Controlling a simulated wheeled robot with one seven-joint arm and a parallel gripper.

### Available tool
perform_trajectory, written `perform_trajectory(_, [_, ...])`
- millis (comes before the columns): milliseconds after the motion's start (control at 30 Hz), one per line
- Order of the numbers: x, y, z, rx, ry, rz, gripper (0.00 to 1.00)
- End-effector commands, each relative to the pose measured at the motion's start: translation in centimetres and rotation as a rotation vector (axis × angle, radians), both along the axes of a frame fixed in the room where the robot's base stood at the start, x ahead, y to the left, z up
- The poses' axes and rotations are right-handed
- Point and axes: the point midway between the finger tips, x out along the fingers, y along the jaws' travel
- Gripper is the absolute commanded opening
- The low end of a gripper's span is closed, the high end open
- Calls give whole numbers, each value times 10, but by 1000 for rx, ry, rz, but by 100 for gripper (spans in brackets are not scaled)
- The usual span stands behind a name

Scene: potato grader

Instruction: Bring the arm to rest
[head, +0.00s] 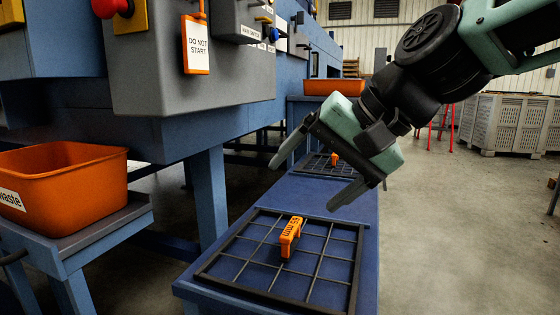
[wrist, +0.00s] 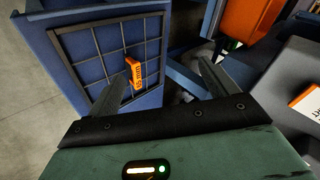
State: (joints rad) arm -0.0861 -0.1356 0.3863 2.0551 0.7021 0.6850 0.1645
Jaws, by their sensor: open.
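My gripper (head: 312,172) is open and empty in the head view. Its two fingers point down and to the left, above the blue bench (head: 365,218). In the wrist view my gripper (wrist: 160,85) shows its fingers spread apart, with nothing between them touching either finger. Below it, a dark grid screen (head: 235,272) lies on the bench. An orange tag marked 55 mm (head: 290,238) stands on that screen, apart from the fingers. It also shows in the wrist view (wrist: 135,80).
An orange waste bin (head: 60,185) stands on a blue stand at the left. A second screen (head: 325,165) and an orange tray (head: 334,87) are farther back.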

Motion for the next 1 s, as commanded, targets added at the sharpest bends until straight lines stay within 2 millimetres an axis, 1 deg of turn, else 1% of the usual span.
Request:
perform_trajectory(33, [-23,-2,-34,-89,21,75,85])
perform_trajectory(67, [-35,-5,-51,-140,28,119,85])
perform_trajectory(100, [-50,-10,-73,-206,36,177,85])
perform_trajectory(200, [-87,-27,-118,-351,52,322,85])
perform_trajectory(300, [-119,-46,-153,-473,62,457,85])
perform_trajectory(400, [-147,-67,-180,-580,68,590,85])
perform_trajectory(533, [-181,-99,-210,-708,77,765,85])
perform_trajectory(600, [-177,-96,-183,-701,70,753,85])
perform_trajectory(767, [-176,-96,-150,-698,72,749,85])
perform_trajectory(867, [-176,-96,-124,-697,71,748,85])
perform_trajectory(967, [-176,-95,-95,-697,71,746,85])
perform_trajectory(1000, [-176,-95,-82,-697,71,746,85])
